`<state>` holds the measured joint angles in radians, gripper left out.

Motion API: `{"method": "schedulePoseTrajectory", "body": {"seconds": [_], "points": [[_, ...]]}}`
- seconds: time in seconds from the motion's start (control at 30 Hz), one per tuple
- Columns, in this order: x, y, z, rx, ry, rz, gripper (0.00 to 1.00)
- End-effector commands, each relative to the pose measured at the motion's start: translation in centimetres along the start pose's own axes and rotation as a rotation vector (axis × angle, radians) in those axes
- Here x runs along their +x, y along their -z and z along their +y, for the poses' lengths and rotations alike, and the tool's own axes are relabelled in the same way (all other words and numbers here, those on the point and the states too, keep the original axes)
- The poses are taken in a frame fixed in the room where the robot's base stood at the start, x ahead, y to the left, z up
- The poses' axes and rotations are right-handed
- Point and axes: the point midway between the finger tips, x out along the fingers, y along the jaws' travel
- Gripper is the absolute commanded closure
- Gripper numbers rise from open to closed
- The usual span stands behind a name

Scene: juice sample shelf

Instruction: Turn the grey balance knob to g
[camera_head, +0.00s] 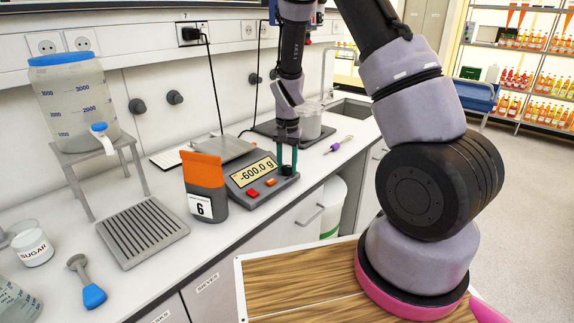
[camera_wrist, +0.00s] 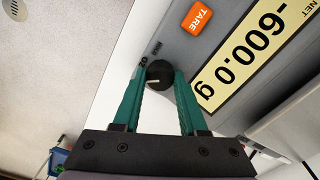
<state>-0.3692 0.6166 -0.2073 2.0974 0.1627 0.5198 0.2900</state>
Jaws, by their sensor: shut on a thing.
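The balance (camera_head: 243,188) stands on the bench, its display (camera_head: 254,172) reading -600.0 g. In the wrist view the display (camera_wrist: 257,50) also shows -600.0 g. The knob (camera_wrist: 160,75) looks very dark, round, with a short pale mark, beside small dark lettering that I cannot read for certain. My gripper (camera_wrist: 159,70) has its two teal fingers on either side of the knob, shut on it. In the head view my gripper (camera_head: 287,166) comes down at the balance's right front corner, over the knob (camera_head: 287,171).
An orange TARE button (camera_wrist: 199,17) is near the knob. An orange-topped bag marked 6 (camera_head: 204,188) stands left of the balance. A drain rack (camera_head: 143,232), a blue spoon (camera_head: 92,293) and a sugar jar (camera_head: 32,245) are further left. A purple-handled tool (camera_head: 336,146) lies to the right.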

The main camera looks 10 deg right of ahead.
Motion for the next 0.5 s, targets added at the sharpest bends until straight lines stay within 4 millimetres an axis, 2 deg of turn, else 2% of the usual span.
{"method": "schedulePoseTrajectory", "body": {"seconds": [0.2, 0.5], "points": [[-0.04, 0.00, -0.01, -0.115, 0.001, -0.002, 1.00], [-0.04, -0.02, -0.04, -0.186, 0.000, -0.002, 1.00]]}}
